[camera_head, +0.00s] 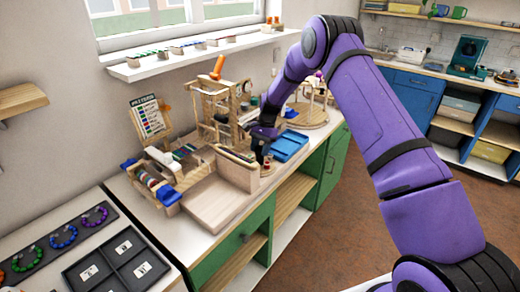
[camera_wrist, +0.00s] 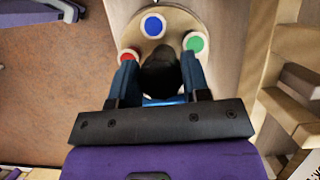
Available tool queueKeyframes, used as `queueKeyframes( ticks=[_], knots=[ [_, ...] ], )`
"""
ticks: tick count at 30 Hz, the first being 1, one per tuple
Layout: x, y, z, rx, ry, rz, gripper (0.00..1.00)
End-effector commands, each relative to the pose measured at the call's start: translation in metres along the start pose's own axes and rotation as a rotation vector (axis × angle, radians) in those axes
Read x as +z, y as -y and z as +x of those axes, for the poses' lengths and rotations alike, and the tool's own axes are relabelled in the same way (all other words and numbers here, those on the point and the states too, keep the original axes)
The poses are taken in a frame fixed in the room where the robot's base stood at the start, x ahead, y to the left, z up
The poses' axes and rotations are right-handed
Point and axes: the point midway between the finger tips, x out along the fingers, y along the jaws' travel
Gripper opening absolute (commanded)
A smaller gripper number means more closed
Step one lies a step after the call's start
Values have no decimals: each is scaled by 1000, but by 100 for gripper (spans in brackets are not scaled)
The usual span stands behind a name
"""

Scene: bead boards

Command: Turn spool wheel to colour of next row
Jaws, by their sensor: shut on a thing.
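The spool wheel (camera_wrist: 147,21) is a round wooden disc in the wrist view. It carries a red spool (camera_wrist: 128,56) at left, a blue spool (camera_wrist: 153,25) at the top and a green spool (camera_wrist: 195,42) at right. My gripper (camera_wrist: 160,68) is over the wheel's middle, its two blue fingers shut on a dark round knob. The near part of the wheel is hidden by my gripper. In the head view my gripper (camera_head: 262,150) is low at the bench front, and only a sliver of the wheel (camera_head: 267,171) shows below it.
A pattern card (camera_head: 151,119) stands at the back left of the bench. A wooden frame (camera_head: 222,108) with an orange handle is behind my gripper. A blue tray (camera_head: 290,145) lies just to its right. A wooden board (camera_head: 213,203) is to the left.

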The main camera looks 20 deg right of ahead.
Motion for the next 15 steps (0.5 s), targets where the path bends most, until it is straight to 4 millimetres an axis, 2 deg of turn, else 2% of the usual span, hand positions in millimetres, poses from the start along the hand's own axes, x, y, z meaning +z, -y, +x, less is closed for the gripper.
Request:
queueKeyframes(
  ticks=[15],
  knots=[
    [0, 0, 0, 175, -1, -420, 19]
  ],
)
